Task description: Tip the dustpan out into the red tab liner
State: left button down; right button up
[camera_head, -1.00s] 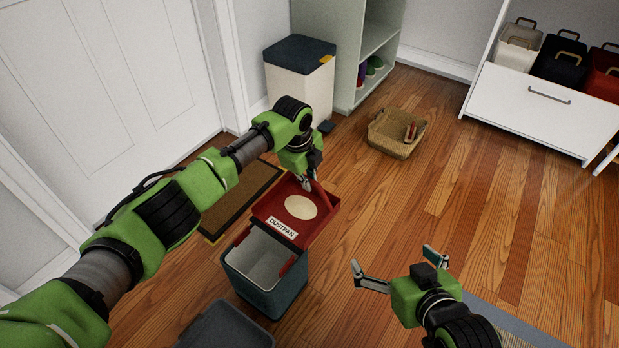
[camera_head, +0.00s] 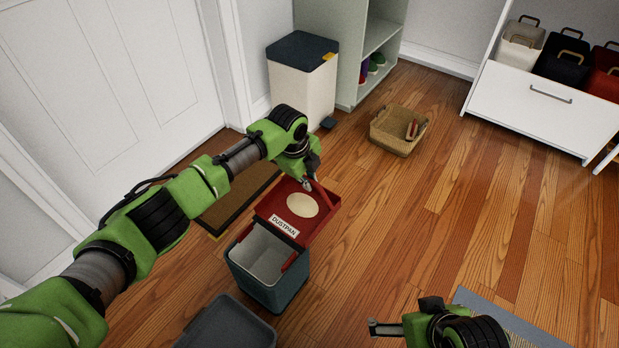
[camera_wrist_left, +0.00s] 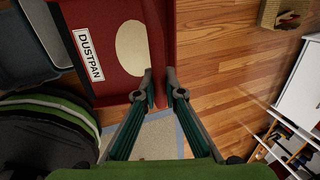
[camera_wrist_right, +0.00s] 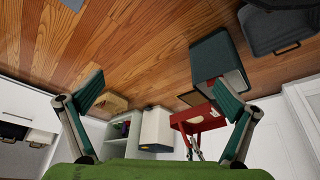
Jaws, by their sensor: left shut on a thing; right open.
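The red dustpan (camera_head: 270,206), labelled DUSTPAN, carries a flat pale round patch (camera_head: 303,204). My left gripper (camera_head: 308,184) is shut on the dustpan's far red edge or handle; the left wrist view shows the fingers (camera_wrist_left: 160,88) closed around red. The dustpan lies just behind and partly over the back rim of an open teal bin (camera_head: 275,292) with a pale liner (camera_head: 262,255). Red strips (camera_head: 290,261) show at the bin's rim; I cannot tell whether they are tabs or dustpan parts. My right gripper (camera_head: 397,316) is open and empty, low at the right.
A dark grey bin (camera_head: 225,328) stands in front of the teal one. A white bin with a navy lid (camera_head: 303,55), a wicker basket (camera_head: 398,145) and a white drawer unit (camera_head: 545,110) stand farther back. A brown mat (camera_head: 235,200) lies left.

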pick_arm(q)
jog(key=shift+s+r, duration=0.1)
jog(key=shift+s+a+r+p, duration=0.15)
jog(key=shift+a+p, duration=0.05)
jog(key=shift+p, duration=0.5)
pick_arm(e)
notch_tip(320, 180, down, 9)
jog(key=s+g+p, duration=0.1)
jog(key=g+p, duration=0.1)
jog(key=p, duration=0.1)
jog(key=b+v, duration=0.4)
jog(key=v, duration=0.5)
pick_arm(q)
jog(key=s+a+t+h+b, duration=0.4)
jog(key=s+a+t+h, duration=0.2)
jog(key=s, duration=0.6)
jog(key=shift+s+a+f+t+h, duration=0.15)
jog(key=shift+a+f+t+h, duration=0.2)
jog(key=shift+a+t, duration=1.15)
pick_arm(e)
jog(key=w+a+r+t+y, duration=0.1)
jog(key=w+r+t, duration=0.3)
jog(key=w, duration=0.4)
jog(key=w+a+r+t+y, duration=0.1)
jog(key=w+a+r+t, duration=0.3)
jog(key=w, duration=0.4)
jog(key=shift+r+t, duration=0.45)
jog(key=shift+t, duration=0.45)
